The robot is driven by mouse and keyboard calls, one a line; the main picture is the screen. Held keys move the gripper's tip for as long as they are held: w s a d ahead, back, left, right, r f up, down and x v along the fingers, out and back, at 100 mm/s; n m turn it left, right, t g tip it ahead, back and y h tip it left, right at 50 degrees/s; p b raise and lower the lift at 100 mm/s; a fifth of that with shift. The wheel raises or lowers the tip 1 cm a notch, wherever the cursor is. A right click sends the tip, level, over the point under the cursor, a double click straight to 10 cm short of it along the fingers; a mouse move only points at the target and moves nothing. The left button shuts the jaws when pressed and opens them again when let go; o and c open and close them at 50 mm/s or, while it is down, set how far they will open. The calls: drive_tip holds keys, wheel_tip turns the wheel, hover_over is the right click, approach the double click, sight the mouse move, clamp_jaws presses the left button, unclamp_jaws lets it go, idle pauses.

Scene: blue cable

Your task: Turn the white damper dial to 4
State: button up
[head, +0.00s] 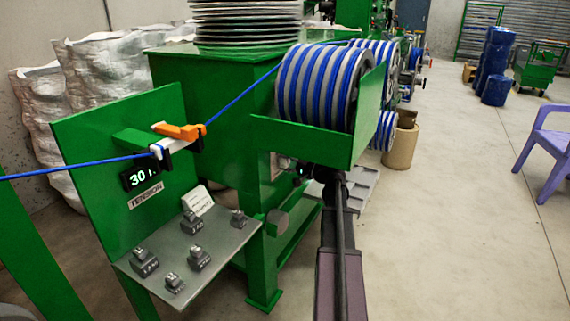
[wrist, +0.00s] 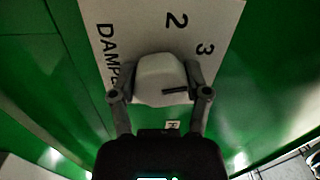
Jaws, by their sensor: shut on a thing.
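The white damper dial (wrist: 158,77) sits in the wrist view on a pale scale plate (wrist: 130,15) with the printed numbers 2 and 3 and part of the word DAMPER. A short black pointer mark (wrist: 175,90) on the dial points to the right of the picture, clockwise past the 3. No 4 shows; my right finger covers part of the plate there. My gripper (wrist: 158,80) is shut on the dial, one finger on each side. In the head view my arm reaches the machine below the cable spool, and the dial cannot be made out.
The plate is on a green machine panel. In the head view a blue-and-grey striped spool (head: 320,88) hangs above my arm behind a green guard (head: 300,138). A tension shelf (head: 190,260) with several grey weights stands at left.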

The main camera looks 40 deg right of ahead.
drive_tip(key=shift+w+m, duration=0.1)
drive_tip(key=shift+m, duration=0.8)
drive_tip(key=o, duration=1.1)
drive_tip(key=shift+o, duration=0.2)
